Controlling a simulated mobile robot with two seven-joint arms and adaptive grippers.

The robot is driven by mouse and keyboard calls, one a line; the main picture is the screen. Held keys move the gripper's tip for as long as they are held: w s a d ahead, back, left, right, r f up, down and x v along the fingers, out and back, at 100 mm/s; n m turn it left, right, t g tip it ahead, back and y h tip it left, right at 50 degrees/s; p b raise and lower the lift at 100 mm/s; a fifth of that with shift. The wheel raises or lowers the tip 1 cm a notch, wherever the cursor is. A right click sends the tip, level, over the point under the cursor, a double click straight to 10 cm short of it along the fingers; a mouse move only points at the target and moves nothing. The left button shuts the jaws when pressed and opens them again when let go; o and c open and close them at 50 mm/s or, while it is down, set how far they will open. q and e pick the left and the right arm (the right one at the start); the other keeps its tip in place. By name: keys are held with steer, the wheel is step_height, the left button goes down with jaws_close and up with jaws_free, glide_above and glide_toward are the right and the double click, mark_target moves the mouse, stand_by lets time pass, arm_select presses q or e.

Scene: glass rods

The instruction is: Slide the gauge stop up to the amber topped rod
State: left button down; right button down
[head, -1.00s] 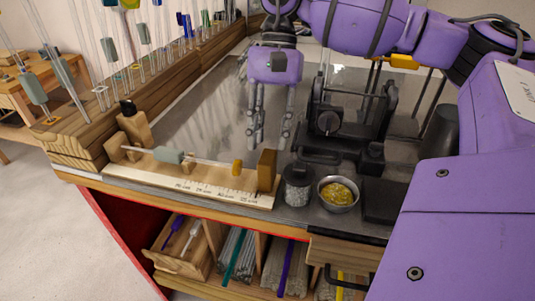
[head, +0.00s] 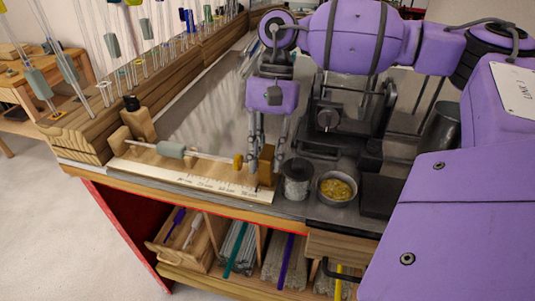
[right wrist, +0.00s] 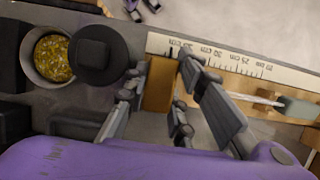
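The gauge stop is a brown wooden block (head: 266,167) at the right end of the ruled gauge board (head: 200,181). A clear rod lies along the board, with a grey-green sleeve (head: 171,150) and an amber top (head: 238,161) facing the stop, a small gap apart. My right gripper (head: 265,160) is down at the stop, one finger on each side of it. In the right wrist view the stop (right wrist: 158,88) shows between the fingers, which look open; contact is unclear. The right finger partly hides the amber top there. My left gripper is not in view.
A dark-lidded jar (head: 296,180) and a metal bowl of yellow bits (head: 337,188) stand just right of the stop. A black machine (head: 335,120) is behind them. A wooden rack (head: 190,72) of upright rods runs along the left. The grey worktop behind the board is clear.

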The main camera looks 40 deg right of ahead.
steer(key=shift+w+a+f+b, duration=0.1)
steer(key=shift+w+a+b, duration=0.35)
steer(key=shift+w+a, duration=0.4)
steer(key=shift+w, duration=0.25)
steer(key=c, duration=1.8)
jaws_free()
steer(key=shift+s, duration=0.1)
steer(key=shift+o, duration=0.2)
steer(key=shift+r, duration=0.2)
steer(key=v, duration=1.2)
steer(key=shift+o, duration=0.2)
